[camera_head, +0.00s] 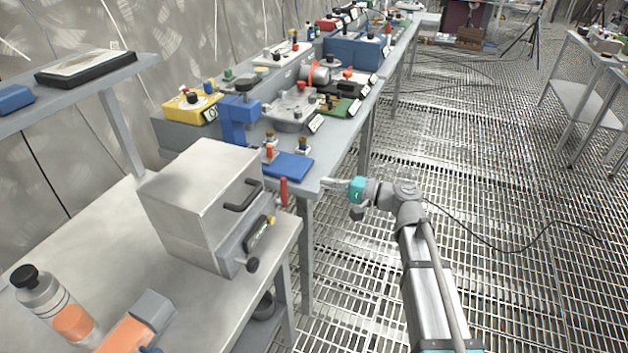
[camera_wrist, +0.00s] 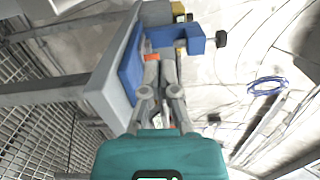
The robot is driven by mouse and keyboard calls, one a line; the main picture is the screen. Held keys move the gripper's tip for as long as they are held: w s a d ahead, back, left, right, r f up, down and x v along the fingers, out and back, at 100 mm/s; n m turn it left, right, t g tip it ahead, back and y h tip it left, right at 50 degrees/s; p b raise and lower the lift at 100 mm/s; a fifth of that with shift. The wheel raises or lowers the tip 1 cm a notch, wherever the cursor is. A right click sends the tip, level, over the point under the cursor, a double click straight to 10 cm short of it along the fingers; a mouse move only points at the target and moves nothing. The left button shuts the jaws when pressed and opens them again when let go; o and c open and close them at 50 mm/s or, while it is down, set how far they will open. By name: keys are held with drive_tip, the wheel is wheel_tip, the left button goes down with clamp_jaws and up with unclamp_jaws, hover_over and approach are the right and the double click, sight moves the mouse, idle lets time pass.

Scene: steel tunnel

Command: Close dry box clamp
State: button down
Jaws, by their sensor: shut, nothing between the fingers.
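The dry box is a grey metal box (camera_head: 205,200) on the near table, with a black handle (camera_head: 243,195) on its front side. An upright red lever (camera_head: 284,191), apparently the clamp handle, stands at the box's far right corner. My gripper (camera_head: 328,184) is right of the red lever, apart from it, near the table edges. Its fingers are together and hold nothing. In the wrist view the gripper (camera_wrist: 161,56) points toward the blue vise, and the box cannot be made out there. The clamp's lower part is too small to read.
A blue mat (camera_head: 288,166) and a blue vise (camera_head: 237,118) are on the table behind the box. The vise also shows in the wrist view (camera_wrist: 192,38). The grated floor on the right is mostly open, crossed by a cable (camera_head: 480,240).

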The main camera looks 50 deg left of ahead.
drive_tip(key=shift+v, duration=1.8)
drive_tip(key=w+d+f+m+t+h, duration=0.1)
drive_tip(key=w+d+f+t+h, duration=0.3)
drive_tip(key=d, duration=0.6)
drive_tip(key=w+d+f+t+h, duration=0.1)
drive_tip(key=w+d+f, duration=0.4)
drive_tip(key=d, duration=0.5)
drive_tip(key=w+d+f+m+t+h, duration=0.1)
drive_tip(key=w+d+f+t+h, duration=0.3)
drive_tip(key=d, duration=0.7)
drive_tip(key=d+f+m+h, duration=0.2)
drive_tip(key=d+f+h, duration=0.1)
drive_tip(key=d, duration=1.3)
drive_tip(key=d+f+m+h, duration=0.2)
drive_tip(key=d+f+h, duration=0.1)
drive_tip(key=d, duration=1.3)
wheel_tip(320, 180, up, 21)
drive_tip(key=p, duration=2.1)
drive_tip(key=shift+s+d+r+t, duration=0.15)
drive_tip(key=shift+d+r+t, duration=0.15)
drive_tip(key=shift+d, duration=0.1)
